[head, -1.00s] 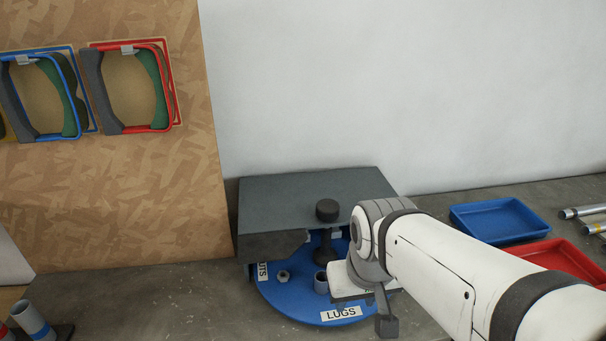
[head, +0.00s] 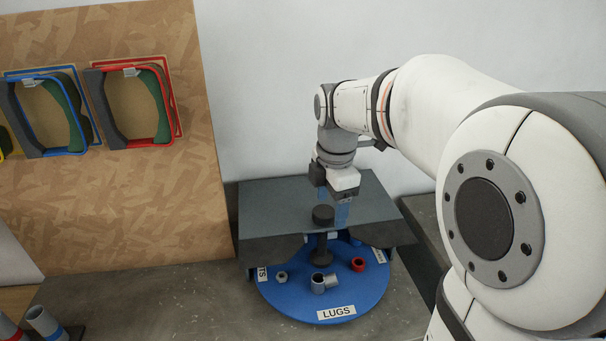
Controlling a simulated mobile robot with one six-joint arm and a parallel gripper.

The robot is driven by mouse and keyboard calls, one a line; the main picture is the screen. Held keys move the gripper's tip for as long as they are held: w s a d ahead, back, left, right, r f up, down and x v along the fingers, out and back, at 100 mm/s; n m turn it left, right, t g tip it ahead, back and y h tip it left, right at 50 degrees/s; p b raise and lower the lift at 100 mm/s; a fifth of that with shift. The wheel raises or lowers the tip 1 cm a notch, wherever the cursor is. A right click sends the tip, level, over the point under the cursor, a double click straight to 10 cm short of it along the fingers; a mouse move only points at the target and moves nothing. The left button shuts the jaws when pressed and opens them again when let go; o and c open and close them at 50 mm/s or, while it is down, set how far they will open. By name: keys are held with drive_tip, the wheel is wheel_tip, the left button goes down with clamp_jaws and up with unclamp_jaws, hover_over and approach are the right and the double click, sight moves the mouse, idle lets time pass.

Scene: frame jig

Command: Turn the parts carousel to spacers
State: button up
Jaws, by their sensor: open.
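The parts carousel (head: 300,305) is a round blue disc on the bench, its back half under a grey cover (head: 275,215). The LUGS label (head: 336,311) faces the front. A label ending in "TS" (head: 262,273) shows at the left, and another (head: 379,256), too small to read, at the right. No spacers label is visible. A black knob (head: 323,214) on a dark stem stands up at the disc's middle. My gripper (head: 334,210) points down, open and empty, with bluish fingers close to the knob's top; whether they straddle it I cannot tell.
On the disc lie a nut (head: 282,276), grey tubular pieces (head: 318,284) and a red ring (head: 358,264). A board with hanging frames (head: 135,105) stands at the left. Tubes (head: 42,322) stand at the front left. The bench between is clear.

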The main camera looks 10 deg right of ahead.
sight(324, 210)
drive_tip(key=w+n, duration=0.1)
drive_tip(key=n, duration=0.1)
drive_tip(key=w+r+n+p, duration=0.1)
drive_tip(key=w+n, duration=0.1)
drive_tip(key=w+r+n, duration=0.1)
drive_tip(key=w+n, duration=0.1)
drive_tip(key=shift+n+g, duration=0.3)
drive_tip(key=shift+w+f, duration=0.1)
drive_tip(key=shift+f, duration=0.1)
wheel_tip(324, 210, down, 8)
drive_tip(key=shift+r+p, duration=0.25)
drive_tip(key=shift+p, duration=0.35)
drive_tip(key=shift+c, duration=0.5)
drive_tip(key=c, duration=1.2)
drive_tip(key=shift+a, duration=0.15)
drive_tip(key=shift+c, duration=0.4)
